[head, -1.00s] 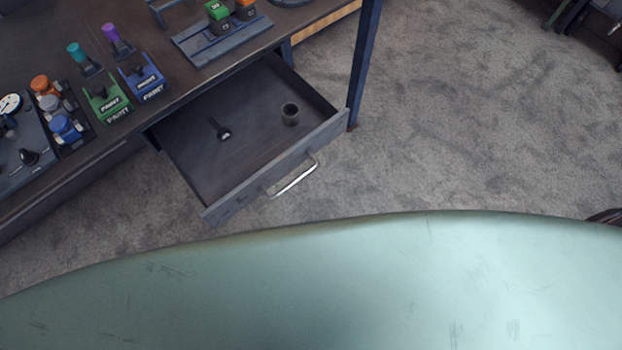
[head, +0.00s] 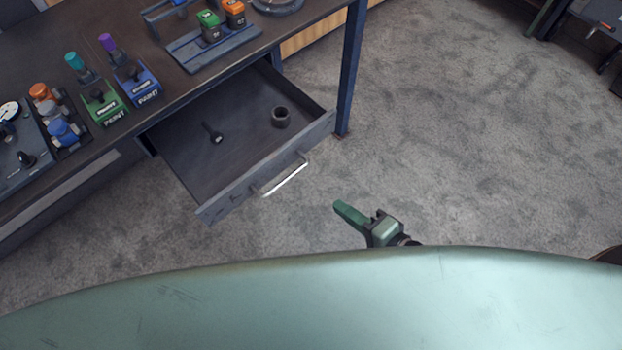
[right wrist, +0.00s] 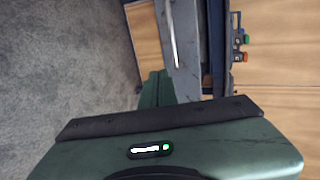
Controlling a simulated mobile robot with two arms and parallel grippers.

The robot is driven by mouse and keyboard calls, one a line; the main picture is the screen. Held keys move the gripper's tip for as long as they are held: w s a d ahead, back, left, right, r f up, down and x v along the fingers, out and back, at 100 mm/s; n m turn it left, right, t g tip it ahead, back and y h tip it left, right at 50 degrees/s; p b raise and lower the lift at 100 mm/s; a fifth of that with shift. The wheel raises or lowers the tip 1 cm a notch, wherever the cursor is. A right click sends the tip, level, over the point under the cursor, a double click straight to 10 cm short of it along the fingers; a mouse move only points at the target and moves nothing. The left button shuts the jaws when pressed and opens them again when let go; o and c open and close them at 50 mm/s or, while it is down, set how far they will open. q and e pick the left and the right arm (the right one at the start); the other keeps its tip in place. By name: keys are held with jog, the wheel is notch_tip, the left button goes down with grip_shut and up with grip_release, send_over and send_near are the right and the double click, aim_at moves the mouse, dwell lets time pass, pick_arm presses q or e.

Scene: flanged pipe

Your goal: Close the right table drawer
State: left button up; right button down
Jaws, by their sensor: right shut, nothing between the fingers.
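The right table drawer (head: 205,212) is pulled out from under the workbench, with a silver bar handle (head: 286,178) on its front. A dark bolt-like piece (head: 213,133) and a dark ring or nut (head: 280,117) lie inside it. My right gripper (head: 338,207) is shut and empty, to the right of the drawer front and apart from it in the head view. In the right wrist view the green fingers (right wrist: 156,88) point toward the grey drawer front (right wrist: 183,75) and its handle (right wrist: 174,40). My left gripper is not in view.
The workbench top (head: 90,30) holds green (head: 105,103) and blue (head: 138,86) paint holders, a grey rack (head: 213,49) and colored knobs. A blue table leg (head: 351,70) stands just right of the drawer. The carpet (head: 450,150) to the right is clear.

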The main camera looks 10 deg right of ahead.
pick_arm(q)
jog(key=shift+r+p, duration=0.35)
jog(key=shift+p, duration=0.05)
pick_arm(e)
jog(key=r+x, duration=0.2)
jog(key=x, duration=0.9)
jog(key=shift+w+a, duration=0.2)
jog(key=shift+w, duration=0.15)
